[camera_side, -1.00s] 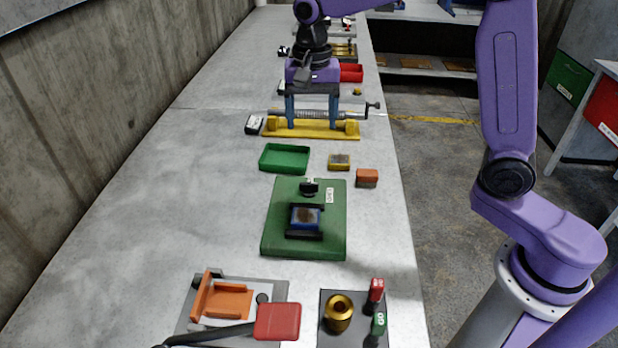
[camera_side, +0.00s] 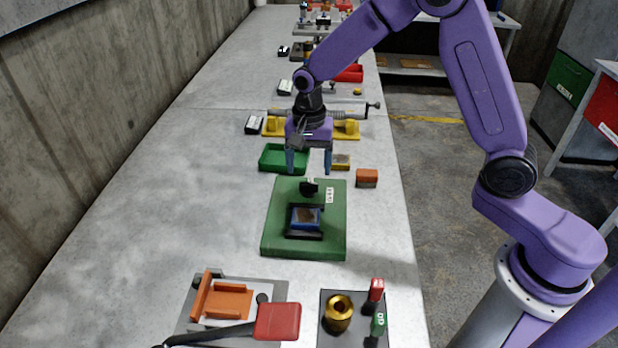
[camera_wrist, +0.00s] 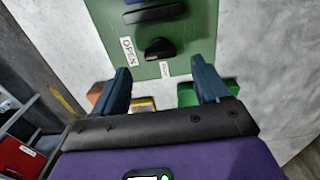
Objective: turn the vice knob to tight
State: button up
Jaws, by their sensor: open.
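The vice sits on a green base plate (camera_side: 278,235) in the side view, with dark jaws around a blue block (camera_side: 304,217). The black vice knob (camera_side: 309,187) is at the plate's far end, beside a white label (camera_side: 330,195). In the wrist view the knob (camera_wrist: 160,48) lies ahead of the fingers, near a label reading OPEN (camera_wrist: 130,51); a second label is partly readable. My gripper (camera_side: 309,170) is open and empty, just beyond the knob and above the table. In the wrist view its two fingers (camera_wrist: 163,78) are wide apart and the knob shows between their lines.
A green tray (camera_side: 268,165) is by the left finger. A yellow block (camera_side: 341,162) and an orange block (camera_side: 367,178) are at the right. A yellow-based fixture (camera_side: 345,130) stands behind.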

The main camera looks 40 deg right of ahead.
aim_at(309, 183)
jog(key=shift+f, duration=2.35)
jog(key=c, duration=1.1)
